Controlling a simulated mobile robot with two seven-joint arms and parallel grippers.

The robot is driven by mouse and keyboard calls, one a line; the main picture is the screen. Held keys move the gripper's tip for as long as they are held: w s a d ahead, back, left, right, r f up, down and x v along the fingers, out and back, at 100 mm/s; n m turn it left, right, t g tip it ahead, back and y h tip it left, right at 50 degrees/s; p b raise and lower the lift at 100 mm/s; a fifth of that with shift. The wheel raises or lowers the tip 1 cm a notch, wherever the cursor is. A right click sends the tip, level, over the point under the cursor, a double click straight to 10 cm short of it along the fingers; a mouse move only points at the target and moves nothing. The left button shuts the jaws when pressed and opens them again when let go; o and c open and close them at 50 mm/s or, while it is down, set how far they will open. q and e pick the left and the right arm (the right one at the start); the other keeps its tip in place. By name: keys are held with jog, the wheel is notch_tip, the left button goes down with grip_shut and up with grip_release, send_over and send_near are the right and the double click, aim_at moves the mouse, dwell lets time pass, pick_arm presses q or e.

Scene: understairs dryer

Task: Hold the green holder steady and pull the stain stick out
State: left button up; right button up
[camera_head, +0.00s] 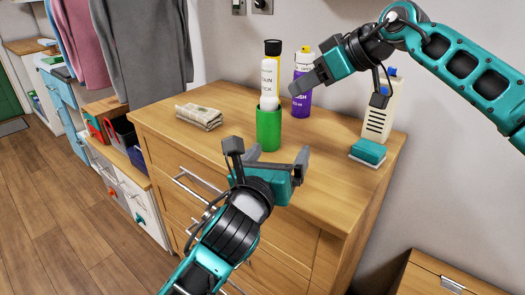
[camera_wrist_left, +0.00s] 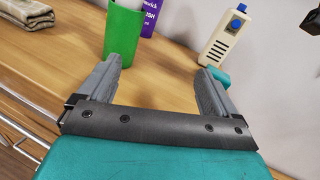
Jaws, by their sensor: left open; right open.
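The green holder (camera_head: 268,130) stands upright on the wooden dresser top. The white stain stick (camera_head: 269,82) stands upright in it, its lower part hidden by the holder. My left gripper (camera_head: 268,152) is open and empty, in front of the holder. In the left wrist view the holder (camera_wrist_left: 123,35) is beyond the gripper's left finger, and the open fingers (camera_wrist_left: 162,85) have nothing between them. My right gripper (camera_head: 304,82) is to the right of the stick at about its height, apart from the holder; its fingers are seen nearly side-on.
A purple bottle (camera_head: 303,95) and a yellow bottle with a black cap (camera_head: 273,48) stand behind. A folded cloth (camera_head: 199,116) lies at the left. The front dresser top is clear.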

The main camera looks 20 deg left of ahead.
aim_at(270, 123)
pick_arm(q)
jog(key=w+a+y, duration=0.1)
jog(key=w+a+f+y, duration=0.1)
jog(key=w+a+y, duration=0.1)
jog(key=a+y, duration=0.1)
jog(key=shift+w+f+n, duration=0.25)
jog(key=shift+f+n, duration=0.05)
jog(key=shift+f, duration=0.1)
jog(key=w, duration=0.4)
jog(key=w+a, duration=0.1)
jog(key=w, duration=0.3)
jog(key=w+a, duration=0.1)
jog(key=w, duration=0.3)
jog(key=shift+w+a, duration=0.15)
jog(key=c, duration=0.9)
jog(key=o, duration=1)
